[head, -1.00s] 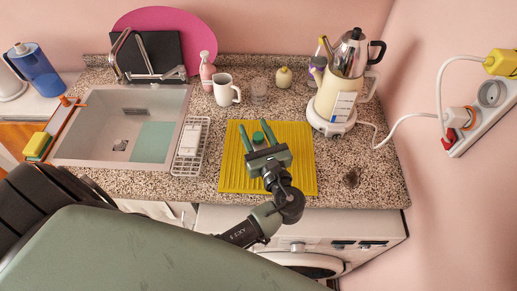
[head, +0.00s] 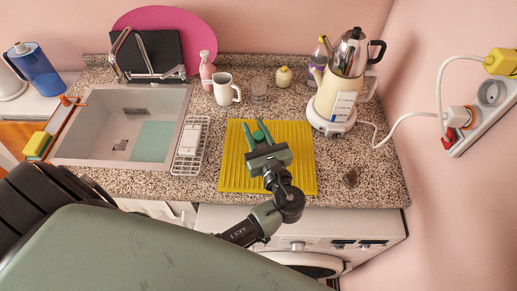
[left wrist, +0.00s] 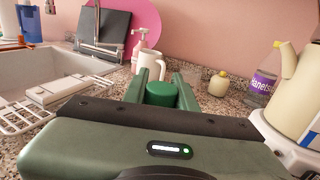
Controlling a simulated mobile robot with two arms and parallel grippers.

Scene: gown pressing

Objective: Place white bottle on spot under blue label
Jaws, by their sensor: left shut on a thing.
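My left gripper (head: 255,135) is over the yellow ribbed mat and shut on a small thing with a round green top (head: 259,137). In the left wrist view, the green top (left wrist: 161,94) sits between the fingers. The body below it is hidden, so I cannot tell whether it is a white bottle. A small pale bottle with a yellow top (head: 283,77) stands at the back of the counter. My right gripper is not in view.
The yellow mat (head: 235,178) lies on the speckled counter. A white mug (head: 224,89), pink pump bottle (head: 207,70) and clear glass (head: 258,90) stand behind it. A wire rack (head: 185,165) and sink (head: 75,155) are left. The kettle and its white cord (head: 408,117) are right.

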